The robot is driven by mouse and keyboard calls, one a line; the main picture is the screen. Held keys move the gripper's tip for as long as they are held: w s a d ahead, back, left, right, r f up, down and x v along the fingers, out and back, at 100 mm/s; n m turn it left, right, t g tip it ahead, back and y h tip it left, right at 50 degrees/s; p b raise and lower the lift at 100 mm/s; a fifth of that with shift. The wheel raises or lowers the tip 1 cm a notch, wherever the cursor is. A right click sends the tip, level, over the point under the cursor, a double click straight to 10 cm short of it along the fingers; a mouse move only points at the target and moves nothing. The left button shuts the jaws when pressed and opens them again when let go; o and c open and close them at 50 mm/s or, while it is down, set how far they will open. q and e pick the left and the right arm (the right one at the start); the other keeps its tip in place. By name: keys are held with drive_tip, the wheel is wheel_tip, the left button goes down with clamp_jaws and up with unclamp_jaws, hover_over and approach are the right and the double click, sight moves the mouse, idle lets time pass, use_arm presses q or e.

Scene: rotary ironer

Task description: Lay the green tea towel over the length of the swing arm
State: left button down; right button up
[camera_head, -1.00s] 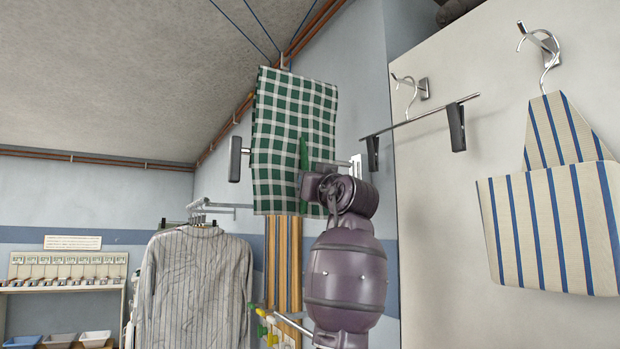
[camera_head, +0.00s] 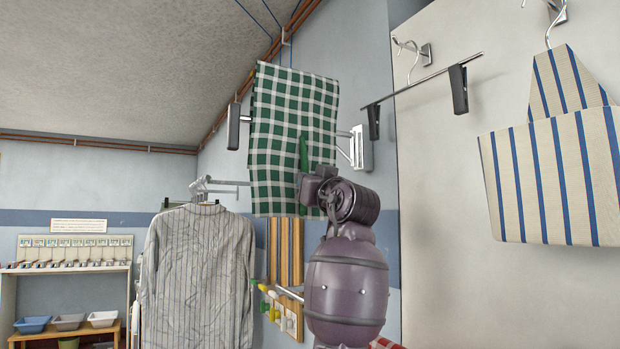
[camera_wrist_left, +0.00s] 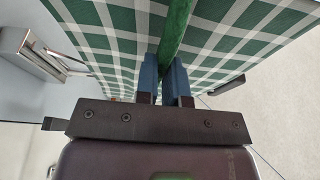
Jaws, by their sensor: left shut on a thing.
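The green and white checked tea towel (camera_head: 290,115) hangs spread out high in the middle of the head view. My left gripper (camera_head: 304,186) is shut on a bunched fold of it near the lower part. In the left wrist view the blue fingers (camera_wrist_left: 165,82) pinch this green fold, and the towel (camera_wrist_left: 225,45) spreads beyond them. A metal end piece (camera_head: 233,127) shows left of the towel and a wall bracket (camera_head: 361,148) right of it, apparently the swing arm's ends. The towel hides the span between; I cannot tell whether it lies over it or before it. My right gripper is out of view.
A clip hanger (camera_head: 458,90) and a striped apron (camera_head: 555,165) hang on the pale panel at right. A striped shirt (camera_head: 198,270) hangs on a rail at lower left. A shelf with trays (camera_head: 68,321) stands far left.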

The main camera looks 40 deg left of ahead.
sight(301, 213)
use_arm(q)
drive_tip(key=shift+w+f+b, duration=0.1)
drive_tip(key=shift+f+b, duration=1.15)
drive_tip(key=shift+f, duration=2.55)
drive_tip(key=shift+f+b, duration=0.8)
drive_tip(key=shift+f, duration=1.65)
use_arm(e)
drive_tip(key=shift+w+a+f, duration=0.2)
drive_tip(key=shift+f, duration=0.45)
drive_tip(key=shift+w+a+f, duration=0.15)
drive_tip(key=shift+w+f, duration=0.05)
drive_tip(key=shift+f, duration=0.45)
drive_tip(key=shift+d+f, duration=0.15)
use_arm(q)
drive_tip(key=shift+f, duration=0.4)
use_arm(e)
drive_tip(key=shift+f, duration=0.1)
